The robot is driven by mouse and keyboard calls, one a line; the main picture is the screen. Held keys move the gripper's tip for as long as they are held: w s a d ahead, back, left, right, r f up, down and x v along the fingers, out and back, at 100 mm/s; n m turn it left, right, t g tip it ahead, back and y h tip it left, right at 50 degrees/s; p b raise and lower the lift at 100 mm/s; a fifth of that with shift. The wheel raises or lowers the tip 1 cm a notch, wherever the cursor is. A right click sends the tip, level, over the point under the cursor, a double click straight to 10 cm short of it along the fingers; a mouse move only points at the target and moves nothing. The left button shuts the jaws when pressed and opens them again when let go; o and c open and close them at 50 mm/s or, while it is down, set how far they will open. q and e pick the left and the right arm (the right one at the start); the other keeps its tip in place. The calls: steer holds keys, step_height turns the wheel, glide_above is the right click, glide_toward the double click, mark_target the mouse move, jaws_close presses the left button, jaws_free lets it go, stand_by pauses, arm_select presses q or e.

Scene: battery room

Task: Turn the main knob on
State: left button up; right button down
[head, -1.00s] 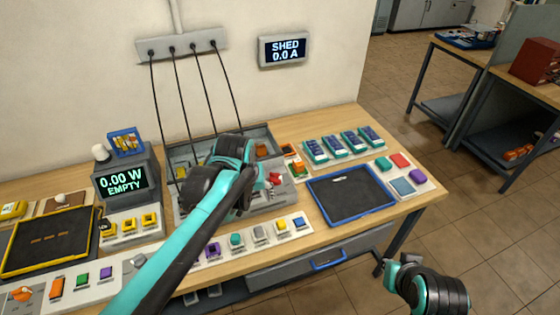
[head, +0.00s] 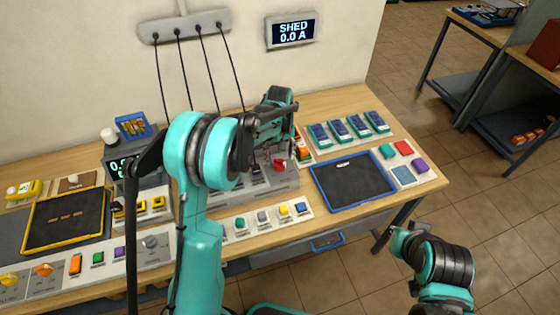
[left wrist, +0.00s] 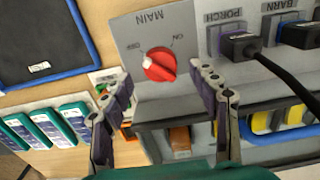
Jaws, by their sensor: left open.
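The main knob (head: 280,165) is red and sits on the grey panel at the back of the bench. In the left wrist view the knob (left wrist: 159,65) is under the label MAIN, between OFF and ON marks; its white mark lies on the OFF side. My left gripper (head: 270,148) is open above the panel. In the left wrist view its fingertips (left wrist: 165,82) are spread to either side of the knob, with nothing visible between them. I cannot tell how far they are above it. My right gripper (head: 396,240) hangs off the bench's front right, its jaws unclear.
The SHED display (head: 292,31) reads 0.0 A. Beside the knob are PORCH and BARN sockets; a dark plug (left wrist: 240,44) with a cable is at PORCH. A blue-rimmed tray (head: 352,180) and several teal modules (head: 344,130) lie to the right.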

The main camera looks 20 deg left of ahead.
mark_target(280, 161)
arm_select(q)
steer(key=shift+f, duration=1.55)
steer(key=c, duration=1.2)
